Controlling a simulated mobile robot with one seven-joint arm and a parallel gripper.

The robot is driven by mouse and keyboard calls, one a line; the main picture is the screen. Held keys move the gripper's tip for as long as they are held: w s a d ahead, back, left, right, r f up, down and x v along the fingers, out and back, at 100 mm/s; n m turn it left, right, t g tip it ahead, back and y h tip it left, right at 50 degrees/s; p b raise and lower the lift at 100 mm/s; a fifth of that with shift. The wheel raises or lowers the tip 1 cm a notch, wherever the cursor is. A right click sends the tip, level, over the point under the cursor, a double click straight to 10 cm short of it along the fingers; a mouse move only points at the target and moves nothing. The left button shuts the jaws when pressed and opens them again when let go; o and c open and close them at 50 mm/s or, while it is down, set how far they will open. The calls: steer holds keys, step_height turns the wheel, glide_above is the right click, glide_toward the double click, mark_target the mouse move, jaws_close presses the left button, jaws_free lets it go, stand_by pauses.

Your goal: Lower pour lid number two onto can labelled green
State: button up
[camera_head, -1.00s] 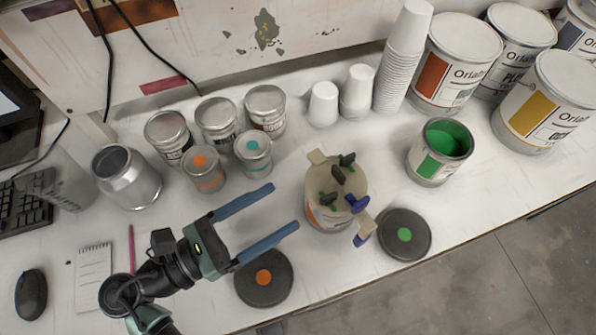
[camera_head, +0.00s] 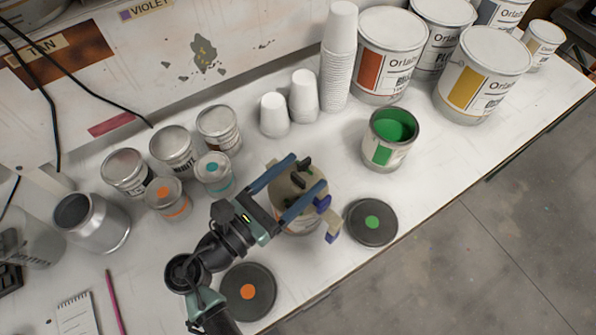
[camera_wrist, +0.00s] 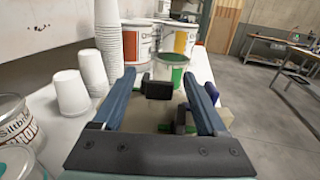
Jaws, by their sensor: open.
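A beige pour lid (camera_head: 286,190) with dark knobs, green clips and blue side parts sits on a can left of and nearer than the green can. I cannot read a number on it. The can labelled green (camera_head: 381,155) stands open with green paint inside; it also shows ahead in the wrist view (camera_wrist: 171,72). My gripper (camera_head: 309,170) is open, its two blue fingers over the lid, one on each side of a dark knob. The wrist view shows a dark block (camera_wrist: 159,90) between the fingers, with no clear contact. My gripper partly hides the lid and its can.
A dark disc with a green dot (camera_head: 371,222) lies right of the lidded can, and one with an orange dot (camera_head: 247,291) lies nearer. White cup stacks (camera_head: 338,75) and large paint cans (camera_head: 481,75) stand behind. Several small cans (camera_head: 172,150) stand left. The bench edge is at right.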

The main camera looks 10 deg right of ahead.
steer(key=shift+d, duration=0.1)
jaws_close()
stand_by(0.8)
steer(key=shift+r+p, duration=0.55)
steer(key=shift+p, duration=0.25)
step_height(320, 180, up, 5)
steer(key=p, duration=0.6)
steer(key=shift+r, duration=0.2)
step_height(320, 180, up, 6)
steer(key=p, duration=0.3)
